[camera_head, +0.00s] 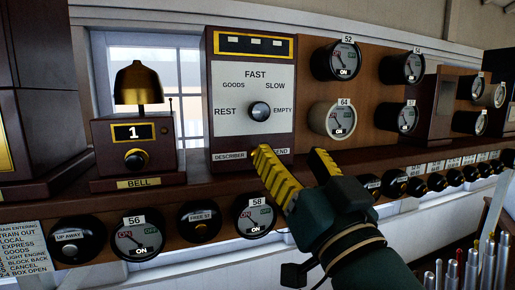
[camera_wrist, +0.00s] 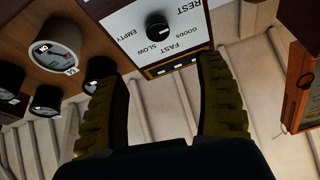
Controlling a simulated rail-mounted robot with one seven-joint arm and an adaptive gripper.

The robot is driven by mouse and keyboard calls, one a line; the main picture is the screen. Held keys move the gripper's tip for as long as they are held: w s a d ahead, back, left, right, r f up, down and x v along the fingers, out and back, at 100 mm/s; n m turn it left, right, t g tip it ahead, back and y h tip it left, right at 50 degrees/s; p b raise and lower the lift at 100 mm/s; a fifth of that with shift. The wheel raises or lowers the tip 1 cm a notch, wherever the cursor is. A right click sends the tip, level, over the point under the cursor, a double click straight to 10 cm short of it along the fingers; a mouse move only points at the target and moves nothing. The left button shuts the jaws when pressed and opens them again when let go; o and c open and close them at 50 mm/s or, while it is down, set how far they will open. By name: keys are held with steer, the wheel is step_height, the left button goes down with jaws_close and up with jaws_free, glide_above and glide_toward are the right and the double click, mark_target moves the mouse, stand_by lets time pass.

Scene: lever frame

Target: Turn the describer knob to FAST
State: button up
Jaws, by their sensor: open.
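The describer (camera_head: 254,95) is a dark wooden box with a white panel marked REST, GOODS, FAST, SLOW and EMPTY. Its round black knob (camera_head: 260,111) sits low on the panel between REST and EMPTY, with FAST above it. I cannot tell for sure which way the knob points. In the wrist view the knob (camera_wrist: 158,26) shows turned over near the top, beyond the fingertips. My gripper (camera_head: 293,157), with yellow ribbed fingers, is open and empty. It is in front of the shelf, below and right of the knob, and apart from it.
A brass bell (camera_head: 138,83) on a wooden box stands left of the describer. Round dials (camera_head: 335,60) are mounted on the boards to the right. More dials and knobs (camera_head: 255,215) line the front below the shelf. Metal lever tops (camera_head: 470,270) stand at the lower right.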

mark_target(261, 114)
steer(key=p+x, duration=0.6)
steer(key=x, duration=0.9)
steer(key=shift+w+f, duration=0.15)
steer(key=shift+w+a, duration=0.2)
steer(key=shift+w, duration=0.3)
steer(key=shift+c, duration=0.3)
steer(key=c, duration=1.1)
